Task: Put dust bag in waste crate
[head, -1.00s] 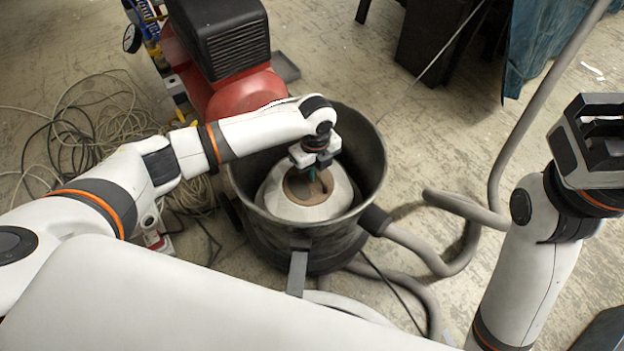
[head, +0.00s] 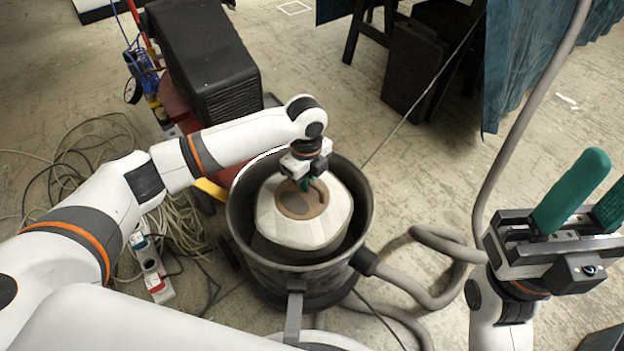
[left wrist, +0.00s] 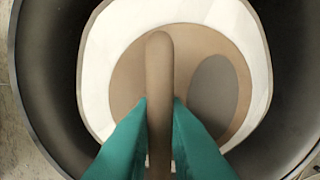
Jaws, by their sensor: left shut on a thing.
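The dust bag (head: 329,227) is a pale, faceted bag with a round brown collar and a dark oval opening. It is inside the black drum (head: 240,215), with its top near rim level. My left gripper (head: 304,185) points down over the bag and is shut on the upright brown tab of its collar. In the left wrist view the green fingers press the tab from both sides, above the white bag (left wrist: 97,70). My right gripper (head: 590,205) is at the right, its green fingers apart and empty. I cannot make out a waste crate.
A red and black machine (head: 205,60) stands behind the drum. Loose cables (head: 180,225) and a power strip (head: 152,270) lie to the left. A grey hose (head: 425,290) curls on the right. A dark table (head: 425,60) stands at the back.

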